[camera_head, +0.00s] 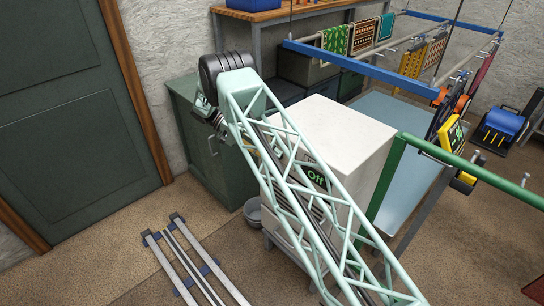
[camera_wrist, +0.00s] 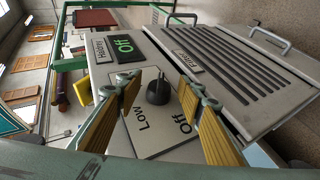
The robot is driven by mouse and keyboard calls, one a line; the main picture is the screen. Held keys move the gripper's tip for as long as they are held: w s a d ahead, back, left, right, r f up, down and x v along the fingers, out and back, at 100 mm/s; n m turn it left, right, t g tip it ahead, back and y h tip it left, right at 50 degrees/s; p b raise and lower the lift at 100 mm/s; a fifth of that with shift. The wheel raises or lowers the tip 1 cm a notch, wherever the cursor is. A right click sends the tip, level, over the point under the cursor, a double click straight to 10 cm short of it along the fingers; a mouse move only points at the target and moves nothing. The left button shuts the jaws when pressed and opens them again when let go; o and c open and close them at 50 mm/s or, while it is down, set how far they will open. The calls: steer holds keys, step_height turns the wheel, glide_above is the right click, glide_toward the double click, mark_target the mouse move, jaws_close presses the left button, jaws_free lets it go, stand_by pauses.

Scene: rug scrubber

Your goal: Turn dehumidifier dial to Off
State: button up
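The dehumidifier is a pale box (camera_head: 345,130) with a green "Off" readout (camera_head: 317,178) on its front, partly hidden behind my arm. In the wrist view its panel shows the black dial (camera_wrist: 158,91) on a plate marked "Low" and "Off". I cannot tell which mark the dial points at. The readout (camera_wrist: 122,43) above also says "Off" in green. My gripper (camera_wrist: 157,97) is open, its yellow-padded fingers on either side of the dial with visible gaps. I cannot tell the depth between fingertips and dial. The gripper is not clearly visible in the head view.
A slatted filter grille (camera_wrist: 215,70) with a handle lies beside the dial panel. A green cabinet (camera_head: 215,150) stands left of the dehumidifier, and a green-and-blue rail frame (camera_head: 470,165) stands right. A grey bucket (camera_head: 252,211) and metal rails (camera_head: 185,262) are on the floor.

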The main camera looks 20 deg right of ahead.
steer(key=shift+a, duration=0.1)
steer(key=v, duration=0.7)
stand_by(0.5)
steer(key=shift+w+a, duration=0.1)
stand_by(0.4)
